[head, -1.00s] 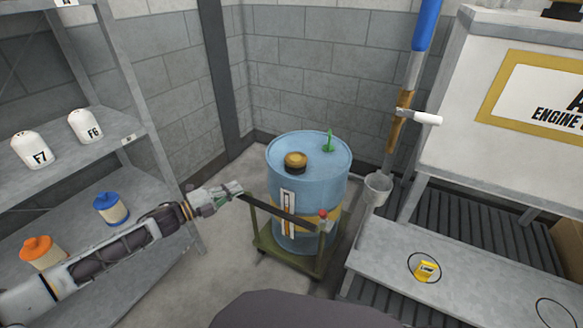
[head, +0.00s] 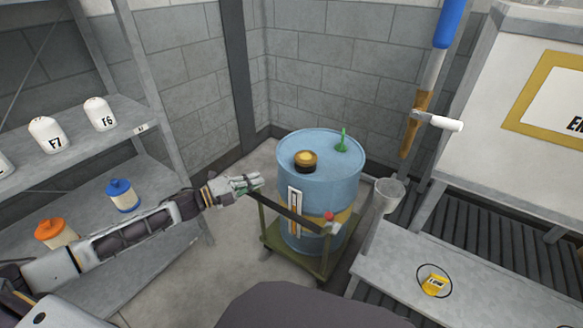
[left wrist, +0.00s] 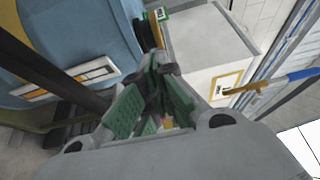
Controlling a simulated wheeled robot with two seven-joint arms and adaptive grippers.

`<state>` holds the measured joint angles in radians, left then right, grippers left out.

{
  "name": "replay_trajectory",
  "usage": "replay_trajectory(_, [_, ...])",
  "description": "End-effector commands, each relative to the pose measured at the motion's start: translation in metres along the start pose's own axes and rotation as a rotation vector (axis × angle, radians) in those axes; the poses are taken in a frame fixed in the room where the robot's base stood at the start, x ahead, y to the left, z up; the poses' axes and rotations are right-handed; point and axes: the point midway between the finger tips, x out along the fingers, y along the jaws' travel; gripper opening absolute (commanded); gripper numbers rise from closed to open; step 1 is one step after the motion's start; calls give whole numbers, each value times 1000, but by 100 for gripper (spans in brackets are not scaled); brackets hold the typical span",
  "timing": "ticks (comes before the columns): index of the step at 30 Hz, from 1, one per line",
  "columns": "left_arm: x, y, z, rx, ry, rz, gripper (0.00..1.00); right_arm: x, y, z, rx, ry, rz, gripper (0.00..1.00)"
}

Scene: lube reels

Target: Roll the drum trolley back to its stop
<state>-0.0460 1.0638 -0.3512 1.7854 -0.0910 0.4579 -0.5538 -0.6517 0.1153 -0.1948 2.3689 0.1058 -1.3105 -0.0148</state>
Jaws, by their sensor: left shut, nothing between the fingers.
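The drum trolley (head: 269,237) is a low olive-green frame with a dark handle bar (head: 290,215). It carries an upright blue drum (head: 343,180) with a yellow band, a brass-coloured cap and a green fitting on top. My left gripper (head: 251,183) is shut and empty at the left end of the handle bar; whether it touches the bar I cannot tell. In the left wrist view its green-padded fingers (left wrist: 158,72) come together, with the dark bar (left wrist: 50,72) and the blue drum (left wrist: 95,30) to their left. My right gripper is not in view. I cannot make out the stop.
A grey shelf (head: 75,150) with white and coloured-capped containers stands at the left. A grey bench (head: 395,265) with a yellow object (head: 435,284) is close to the trolley's right. Block walls meet behind the drum. Some bare floor shows left of the trolley.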

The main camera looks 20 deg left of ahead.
Motion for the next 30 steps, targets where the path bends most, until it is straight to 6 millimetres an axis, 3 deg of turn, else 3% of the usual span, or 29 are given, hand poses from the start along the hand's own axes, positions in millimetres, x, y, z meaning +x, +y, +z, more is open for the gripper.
replay_trajectory(19, [30, 0, 1, 1, -1, -1, 0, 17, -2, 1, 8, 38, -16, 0])
replay_trajectory(30, [49, 0, 0, 0, 0, -2, 0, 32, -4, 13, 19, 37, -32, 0])
